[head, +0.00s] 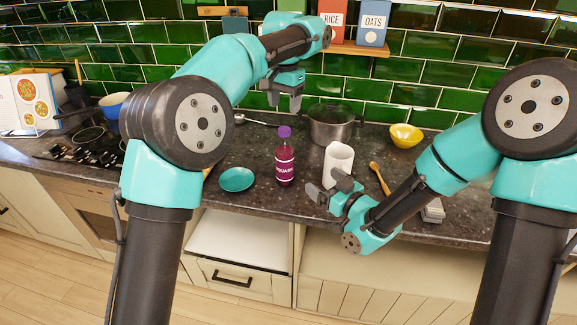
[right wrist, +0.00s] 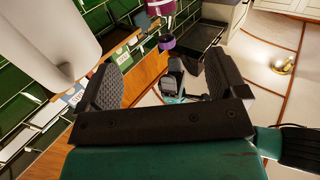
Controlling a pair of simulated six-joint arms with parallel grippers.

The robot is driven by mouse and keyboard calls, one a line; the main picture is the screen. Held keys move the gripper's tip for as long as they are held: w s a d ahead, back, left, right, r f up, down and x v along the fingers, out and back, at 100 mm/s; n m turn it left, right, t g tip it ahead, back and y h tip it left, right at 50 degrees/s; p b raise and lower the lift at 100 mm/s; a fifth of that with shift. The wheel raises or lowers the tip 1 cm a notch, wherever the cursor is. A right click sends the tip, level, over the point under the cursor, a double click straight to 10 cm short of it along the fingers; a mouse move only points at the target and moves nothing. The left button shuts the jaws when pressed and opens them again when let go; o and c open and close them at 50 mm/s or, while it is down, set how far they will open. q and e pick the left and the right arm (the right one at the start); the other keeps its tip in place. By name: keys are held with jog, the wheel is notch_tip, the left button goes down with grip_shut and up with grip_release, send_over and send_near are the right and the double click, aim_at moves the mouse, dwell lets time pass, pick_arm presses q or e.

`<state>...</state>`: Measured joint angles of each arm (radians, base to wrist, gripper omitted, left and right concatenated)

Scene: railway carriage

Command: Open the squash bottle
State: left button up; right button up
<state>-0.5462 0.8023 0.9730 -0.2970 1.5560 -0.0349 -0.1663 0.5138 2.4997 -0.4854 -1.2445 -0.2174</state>
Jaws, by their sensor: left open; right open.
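The squash bottle (head: 284,166) stands upright on the dark worktop, dark red with a label and a purple cap (head: 284,132). My left gripper (head: 284,98) is open and empty, above the cap and apart from it, fingers pointing down. My right gripper (head: 329,188) is open and empty, low at the worktop's front edge, to the right of the bottle. In the right wrist view, the bottle (right wrist: 164,10) shows upside down at the top, its cap (right wrist: 166,42) appearing between the open fingers (right wrist: 164,85) but beyond them; nothing is gripped.
A white cylindrical container (head: 339,158) stands close behind my right gripper. A teal dish (head: 237,179) lies left of the bottle. A metal pot (head: 331,128), yellow bowl (head: 405,135) and wooden spoon (head: 379,178) are behind and right. Worktop immediately around the bottle is mostly clear.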

aim_at(291, 156)
jog(key=shift+w, duration=0.1)
jog(key=x, duration=1.7)
jog(key=shift+w+a, duration=0.1)
jog(key=shift+a, duration=0.1)
